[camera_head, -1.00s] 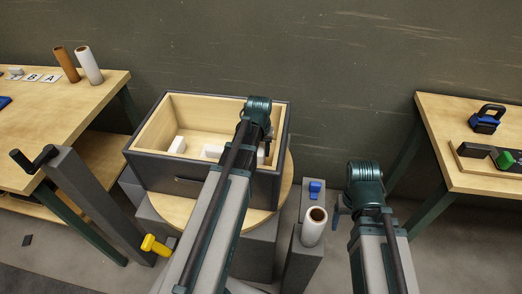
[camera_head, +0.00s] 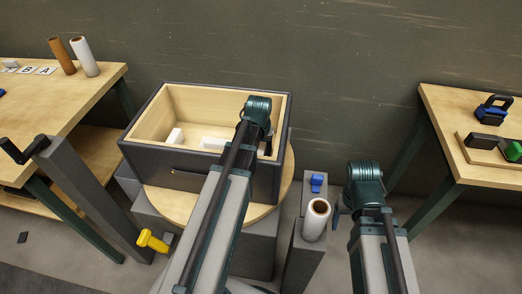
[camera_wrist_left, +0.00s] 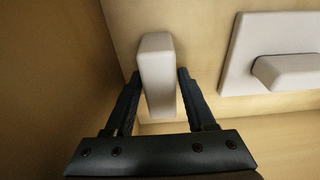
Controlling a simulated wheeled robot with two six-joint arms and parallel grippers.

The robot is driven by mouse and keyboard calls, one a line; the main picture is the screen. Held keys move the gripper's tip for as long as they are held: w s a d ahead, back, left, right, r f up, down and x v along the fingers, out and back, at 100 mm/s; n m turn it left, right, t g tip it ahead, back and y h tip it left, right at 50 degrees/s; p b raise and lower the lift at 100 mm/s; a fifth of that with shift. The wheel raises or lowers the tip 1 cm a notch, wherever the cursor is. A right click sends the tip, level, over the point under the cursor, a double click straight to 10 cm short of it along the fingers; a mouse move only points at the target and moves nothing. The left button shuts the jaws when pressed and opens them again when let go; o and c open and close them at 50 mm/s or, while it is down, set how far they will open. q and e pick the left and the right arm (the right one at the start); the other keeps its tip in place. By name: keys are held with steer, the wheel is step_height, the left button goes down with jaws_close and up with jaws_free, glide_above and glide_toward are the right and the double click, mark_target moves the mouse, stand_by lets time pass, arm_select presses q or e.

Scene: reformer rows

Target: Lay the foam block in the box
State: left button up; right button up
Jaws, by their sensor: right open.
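The grey box (camera_head: 160,159) with a pale wooden lining stands open on a round wooden top. My left gripper (camera_head: 262,145) reaches down inside its right part. In the left wrist view, my left gripper (camera_wrist_left: 160,74) has its fingers on both sides of a whitish foam block (camera_wrist_left: 158,85), close against it. A wooden wall lies at left in that view; I cannot tell whether the block touches the box floor. My right gripper (camera_head: 340,212) is open and empty, partly hidden by its arm, outside the box.
Inside the box are a small white block (camera_head: 175,137) and a flat white piece (camera_head: 213,143); in the wrist view the white piece (camera_wrist_left: 243,60) lies right of the fingers. A white roll (camera_head: 316,220) stands on a post right of the box. Tables flank both sides.

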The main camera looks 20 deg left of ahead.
arm_select(q)
steer(key=shift+o, duration=1.2)
steer(key=shift+r, duration=0.15)
arm_select(e)
steer(key=shift+r, duration=0.15)
arm_select(q)
step_height(320, 180, up, 13)
steer(key=s+p, duration=0.2)
steer(key=p, duration=1.1)
steer(key=shift+d+r+p, duration=0.2)
steer(key=shift+d+p, duration=0.1)
steer(key=shift+p, duration=0.05)
arm_select(e)
step_height(320, 180, up, 13)
steer(key=shift+r, duration=0.2)
